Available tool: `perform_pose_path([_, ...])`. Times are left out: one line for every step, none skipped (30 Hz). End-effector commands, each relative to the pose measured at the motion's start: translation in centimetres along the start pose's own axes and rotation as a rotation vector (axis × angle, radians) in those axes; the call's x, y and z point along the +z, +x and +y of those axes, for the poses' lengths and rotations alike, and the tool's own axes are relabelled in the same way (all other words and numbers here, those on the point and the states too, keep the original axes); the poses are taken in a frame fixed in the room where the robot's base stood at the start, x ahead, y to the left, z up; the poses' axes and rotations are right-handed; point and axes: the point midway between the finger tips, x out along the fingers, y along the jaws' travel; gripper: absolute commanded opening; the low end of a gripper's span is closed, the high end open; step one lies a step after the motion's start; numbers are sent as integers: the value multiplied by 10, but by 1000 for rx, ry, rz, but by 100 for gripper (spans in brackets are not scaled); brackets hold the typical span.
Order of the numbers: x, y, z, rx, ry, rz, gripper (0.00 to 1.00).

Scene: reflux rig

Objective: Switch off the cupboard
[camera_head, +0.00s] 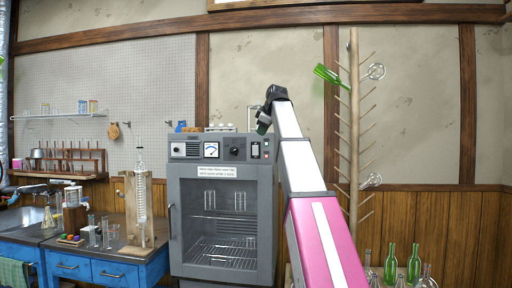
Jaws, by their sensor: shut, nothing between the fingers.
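The cupboard (222,262) is a grey metal cabinet with a glass door, in the middle of the head view. Its door looks closed, and glassware stands on wire racks inside. A control panel (223,149) runs along its top front, with a dial gauge (212,150), a round dark knob (235,151) and a small switch block (256,150) at its right end. My gripper (262,129) is shut and empty, just above the right end of the panel. It looks apart from the switch block, but the gap in depth is hard to judge.
Small items (188,127) lie on top of the cupboard. A blue bench (92,270) with glassware and a wooden stand is at left. A tall drying rack (353,130) with pegs and a green bottle (330,76) stands at right. More bottles (414,262) are at lower right.

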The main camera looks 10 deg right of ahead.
Motion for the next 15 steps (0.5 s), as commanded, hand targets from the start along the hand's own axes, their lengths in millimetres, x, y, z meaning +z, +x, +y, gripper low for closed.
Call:
perform_pose_path([-1, -3, 1, 1, -4, 1, 0])
perform_pose_path([-2, -4, 1, 2, -5, 2, 0])
perform_pose_path([-2, -4, 1, 2, -6, 2, 0])
perform_pose_path([-2, -4, 1, 2, -6, 2, 0])
perform_pose_path([-2, -4, 1, 2, -6, 2, 0])
perform_pose_path([-2, -4, 1, 2, -6, 2, 0])
perform_pose_path([-2, -4, 1, 2, -6, 2, 0])
perform_pose_path([-2, -4, 1, 2, -6, 2, 0])
perform_pose_path([-2, -4, 1, 2, -6, 2, 0])
perform_pose_path([-2, -4, 1, 2, -6, 2, 0])
perform_pose_path([-2, -4, 1, 2, -5, 2, 0])
perform_pose_path([-1, -3, 1, 2, -5, 2, 0])
perform_pose_path([-1, -2, 1, 2, -5, 2, 0])
perform_pose_path([-1, -1, 1, 1, -5, 2, 0])
perform_pose_path([-1, 2, 1, 1, -5, 2, 0])
